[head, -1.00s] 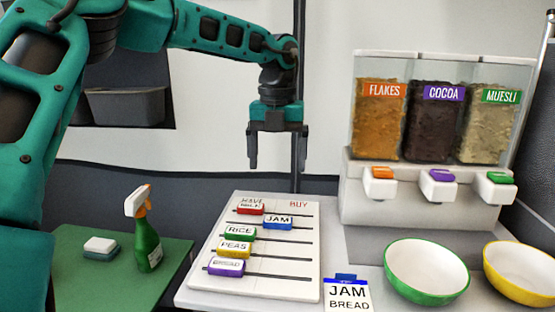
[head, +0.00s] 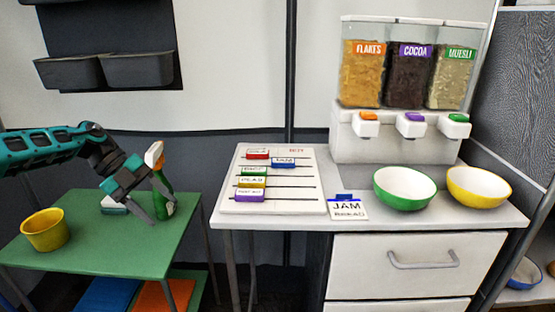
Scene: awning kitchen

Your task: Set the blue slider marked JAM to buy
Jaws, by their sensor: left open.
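The blue slider marked JAM (head: 284,162) sits on the second line of the white slider board (head: 318,187), right of the other sliders and a little left of below the red BUY lettering (head: 297,150). Its line continues to the right of it. My left gripper (head: 164,210) is open, well left of the board, by the spray bottle over the green table. It is apart from the slider. I cannot tell whether it touches the bottle. My right gripper is not in view.
A green spray bottle (head: 162,190) and a yellow pot (head: 45,231) stand on the green table (head: 110,262). Right of the board are a JAM BREAD card (head: 346,208), a green bowl (head: 404,188), a yellow bowl (head: 478,187) and a cereal dispenser (head: 390,140).

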